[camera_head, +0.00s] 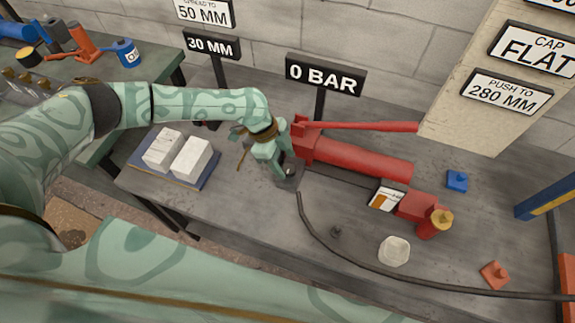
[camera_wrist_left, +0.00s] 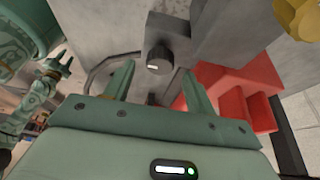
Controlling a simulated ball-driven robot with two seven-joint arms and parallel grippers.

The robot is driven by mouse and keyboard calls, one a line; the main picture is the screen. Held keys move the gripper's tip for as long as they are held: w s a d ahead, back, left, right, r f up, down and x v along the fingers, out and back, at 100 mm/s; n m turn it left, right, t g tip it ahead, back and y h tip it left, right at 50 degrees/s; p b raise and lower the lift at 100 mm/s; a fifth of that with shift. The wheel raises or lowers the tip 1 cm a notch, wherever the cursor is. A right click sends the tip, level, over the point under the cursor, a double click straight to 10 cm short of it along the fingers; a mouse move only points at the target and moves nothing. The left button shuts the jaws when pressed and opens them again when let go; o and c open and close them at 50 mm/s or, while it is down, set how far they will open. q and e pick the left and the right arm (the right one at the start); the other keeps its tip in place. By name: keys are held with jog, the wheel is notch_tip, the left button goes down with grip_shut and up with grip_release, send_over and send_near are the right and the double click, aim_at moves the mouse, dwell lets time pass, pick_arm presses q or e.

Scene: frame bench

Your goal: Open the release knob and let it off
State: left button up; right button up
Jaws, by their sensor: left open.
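The release knob (camera_wrist_left: 158,61) is a dark round knob with a pale mark, on a grey block (camera_wrist_left: 168,30) in the left wrist view. In the head view my left gripper hides it. My left gripper (camera_wrist_left: 158,70) is open, its fingertips on either side of the knob as pictured; I cannot tell whether they touch it. In the head view it (camera_head: 285,176) is at the left end of the red hand pump (camera_head: 355,160), whose long lever (camera_head: 365,126) lies above the body. My right gripper (camera_wrist_left: 58,66) shows small in the left wrist view, its fingers apart.
A black hose (camera_head: 330,246) curves along the grey bench. A white cup-like piece (camera_head: 394,251), a blue block (camera_head: 457,180) and an orange block (camera_head: 494,274) lie to the right. Two white blocks (camera_head: 177,152) sit on a blue tray at left. A 0 BAR sign (camera_head: 325,75) stands behind.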

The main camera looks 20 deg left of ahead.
aim_at(289, 172)
pick_arm(q)
jog(key=shift+x, duration=1.3)
jog(key=c, duration=1)
jog(key=shift+o, duration=0.2)
